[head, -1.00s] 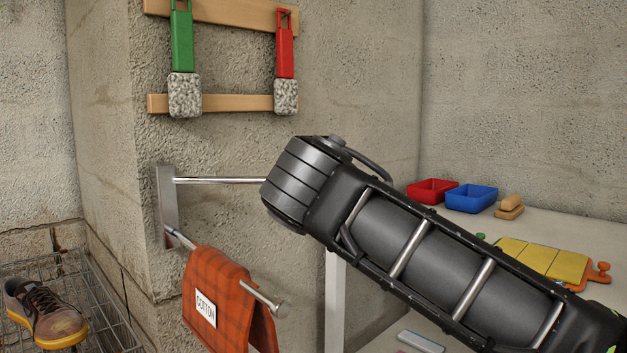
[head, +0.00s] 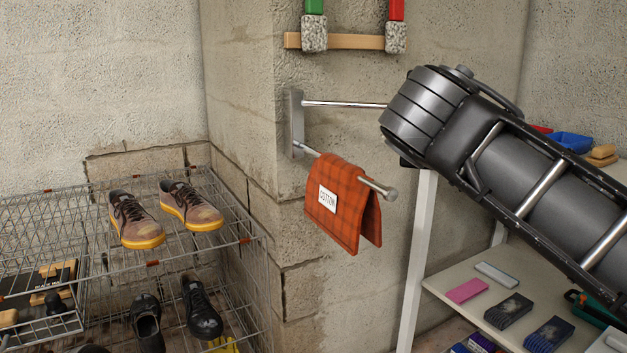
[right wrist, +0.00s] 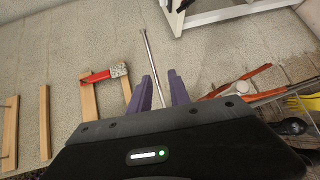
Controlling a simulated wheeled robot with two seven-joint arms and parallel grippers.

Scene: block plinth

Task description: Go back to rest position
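My right arm crosses the right side of the head view; its gripper is not visible there. In the right wrist view my right gripper (right wrist: 162,78) shows two purple fingers spread apart with nothing held between them. A metal rail runs behind the gap between them. My left gripper is in neither view. An orange checked cloth (head: 345,210) with a "COTTON" label hangs over the lower rail of the wall holder (head: 297,123). The upper rail (head: 345,104) is bare and passes behind my arm.
A wire rack (head: 85,262) with brown shoes (head: 190,204) and black shoes (head: 202,306) stands at left.

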